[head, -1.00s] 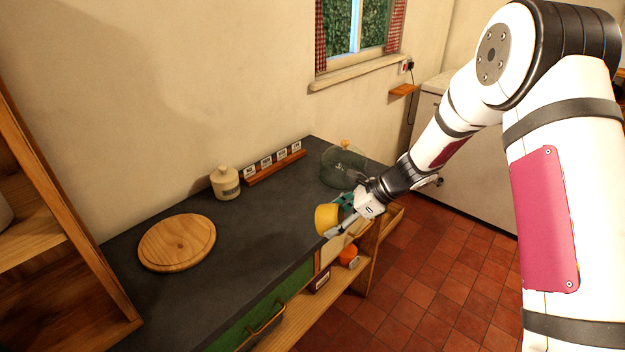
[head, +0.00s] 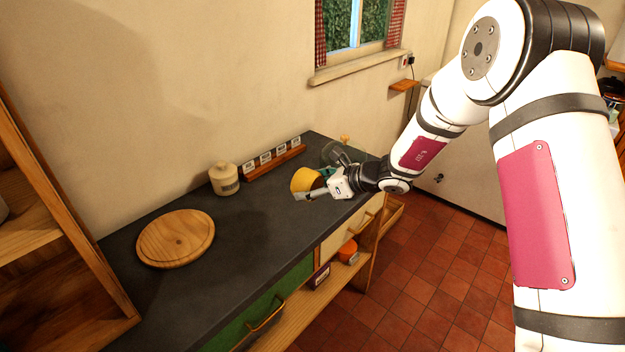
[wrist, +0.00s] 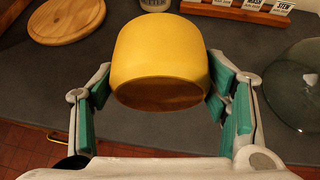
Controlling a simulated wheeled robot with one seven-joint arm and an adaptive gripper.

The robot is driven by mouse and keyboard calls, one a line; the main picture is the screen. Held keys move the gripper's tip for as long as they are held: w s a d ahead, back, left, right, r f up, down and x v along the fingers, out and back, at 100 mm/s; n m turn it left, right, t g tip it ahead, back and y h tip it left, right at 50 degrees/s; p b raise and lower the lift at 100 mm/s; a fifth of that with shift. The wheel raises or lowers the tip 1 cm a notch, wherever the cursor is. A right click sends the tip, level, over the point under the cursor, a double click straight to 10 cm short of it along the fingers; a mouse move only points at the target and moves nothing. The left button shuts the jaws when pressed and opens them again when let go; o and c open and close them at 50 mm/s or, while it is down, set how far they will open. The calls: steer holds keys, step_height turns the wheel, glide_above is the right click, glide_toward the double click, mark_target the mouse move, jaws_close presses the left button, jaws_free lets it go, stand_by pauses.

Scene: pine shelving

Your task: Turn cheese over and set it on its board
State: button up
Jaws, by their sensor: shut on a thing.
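The cheese (head: 305,180) is a yellow round with a brown face. My gripper (head: 313,189) is shut on it and holds it above the dark worktop. In the wrist view the cheese (wrist: 160,58) sits between the green finger pads, tilted, its brown face toward the camera. The round wooden board (head: 176,238) lies bare on the worktop to the left, apart from the cheese. It also shows at the upper left of the wrist view (wrist: 66,20).
A lidded cream jar (head: 223,179) and a wooden rack of labelled blocks (head: 272,160) stand along the wall. A glass dome (wrist: 296,85) stands to the right. The worktop (head: 245,230) between board and gripper is clear. Wooden shelving (head: 60,240) rises at the left.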

steer(key=shift+f+b, duration=1.55)
steer(key=shift+f, duration=3.35)
steer(key=shift+f, duration=0.2)
steer(key=o, duration=1.5)
steer(key=v, duration=1.2)
